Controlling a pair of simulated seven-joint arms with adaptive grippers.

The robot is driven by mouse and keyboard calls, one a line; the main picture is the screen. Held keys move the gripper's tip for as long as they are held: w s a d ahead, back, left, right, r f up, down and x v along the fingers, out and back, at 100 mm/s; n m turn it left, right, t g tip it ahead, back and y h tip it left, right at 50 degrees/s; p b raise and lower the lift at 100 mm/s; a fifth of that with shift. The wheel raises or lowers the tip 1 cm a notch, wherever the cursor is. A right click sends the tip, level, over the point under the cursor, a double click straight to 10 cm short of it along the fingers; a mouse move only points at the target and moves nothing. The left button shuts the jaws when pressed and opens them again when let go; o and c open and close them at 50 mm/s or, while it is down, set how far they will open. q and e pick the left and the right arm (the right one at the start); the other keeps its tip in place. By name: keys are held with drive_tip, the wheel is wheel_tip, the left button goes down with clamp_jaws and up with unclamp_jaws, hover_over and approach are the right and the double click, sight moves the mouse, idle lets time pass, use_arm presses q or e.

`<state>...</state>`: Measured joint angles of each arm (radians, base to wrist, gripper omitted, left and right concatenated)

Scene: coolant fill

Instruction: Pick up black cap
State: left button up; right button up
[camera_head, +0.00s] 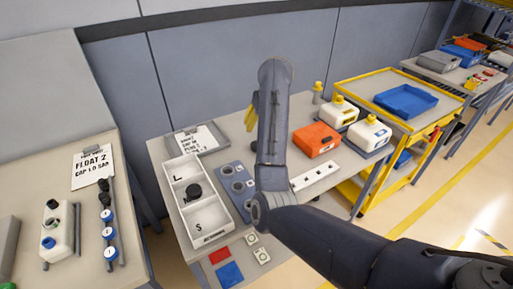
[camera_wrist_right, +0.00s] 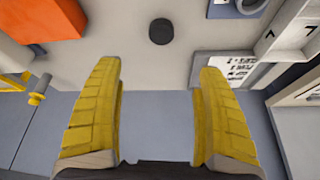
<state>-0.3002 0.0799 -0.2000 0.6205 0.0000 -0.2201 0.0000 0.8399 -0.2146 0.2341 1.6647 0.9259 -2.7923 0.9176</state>
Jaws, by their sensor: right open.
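A round black cap (camera_wrist_right: 162,31) lies on the bare table top in the right wrist view, ahead of the fingertips and apart from them. In the head view my right arm hides most or all of that spot. Another black round piece (camera_head: 194,191) sits in the middle compartment of the white tray (camera_head: 172,213). My right gripper (camera_wrist_right: 160,72) has its two yellow fingers wide apart with nothing between them. In the head view it hangs over the back of the middle table, its yellow fingers (camera_head: 250,118) partly hidden by the arm. My left gripper is not in view.
A grey plate with round holes (camera_head: 224,170) lies beside the tray. A clipboard (camera_head: 196,139) lies behind them. An orange box (camera_head: 316,139) and white jugs (camera_head: 369,133) stand to the right. A blue-grey panelled wall (camera_head: 205,65) rises behind the table.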

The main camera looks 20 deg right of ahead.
drive_tip(key=x, duration=1.1)
drive_tip(key=shift+s+f, duration=0.15)
drive_tip(key=shift+f, duration=0.15)
drive_tip(key=x, duration=0.3)
drive_tip(key=shift+s+f, duration=0.2)
drive_tip(key=shift+f, duration=0.1)
drive_tip(key=shift+x, duration=0.9)
drive_tip(key=shift+c, duration=0.5)
drive_tip(key=c, duration=1)
